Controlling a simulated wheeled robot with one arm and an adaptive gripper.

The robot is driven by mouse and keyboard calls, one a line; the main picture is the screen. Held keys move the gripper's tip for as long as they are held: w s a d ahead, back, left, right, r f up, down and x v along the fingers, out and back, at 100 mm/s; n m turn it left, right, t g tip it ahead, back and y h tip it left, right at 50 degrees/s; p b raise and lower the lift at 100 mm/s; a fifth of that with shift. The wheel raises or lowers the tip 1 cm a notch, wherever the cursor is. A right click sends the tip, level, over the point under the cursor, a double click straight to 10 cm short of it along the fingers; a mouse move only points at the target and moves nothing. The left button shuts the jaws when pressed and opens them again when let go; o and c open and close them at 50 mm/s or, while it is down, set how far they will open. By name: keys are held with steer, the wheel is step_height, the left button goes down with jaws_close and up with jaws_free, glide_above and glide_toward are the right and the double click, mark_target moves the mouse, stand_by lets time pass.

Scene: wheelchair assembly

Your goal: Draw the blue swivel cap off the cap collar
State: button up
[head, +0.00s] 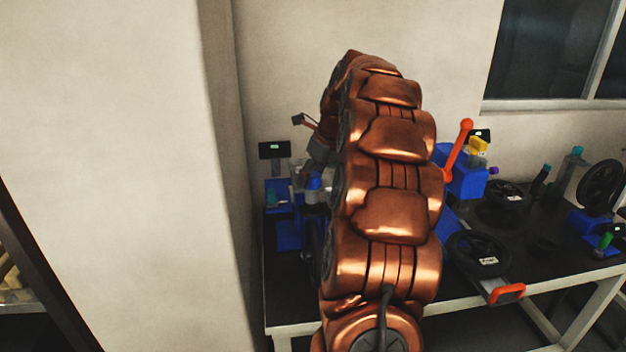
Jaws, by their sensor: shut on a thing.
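My gripper (312,174) is at the left end of the table, small in the head view and partly hidden behind my copper arm. It points down and is shut on a small blue piece, which looks like the blue swivel cap (313,184). A greyish part (314,197) shows right below the cap and may be the cap collar. I cannot tell whether the cap and this part touch or are apart.
Blue fixtures (279,192) and a small dark display (274,150) stand left of the gripper. Right of my arm are a blue block with an orange lever (459,150), dark wheels (478,254) and a red handle (507,292). A wall column (218,120) rises close on the left.

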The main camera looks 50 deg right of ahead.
steer(key=c, duration=0.3)
steer(key=shift+c, duration=0.2)
steer(key=shift+r, duration=0.15)
steer(key=shift+r+p, duration=1.5)
steer(key=shift+r, duration=0.45)
steer(key=shift+r, duration=0.1)
steer(key=shift+r+p, duration=1.65)
steer(key=shift+r, duration=0.75)
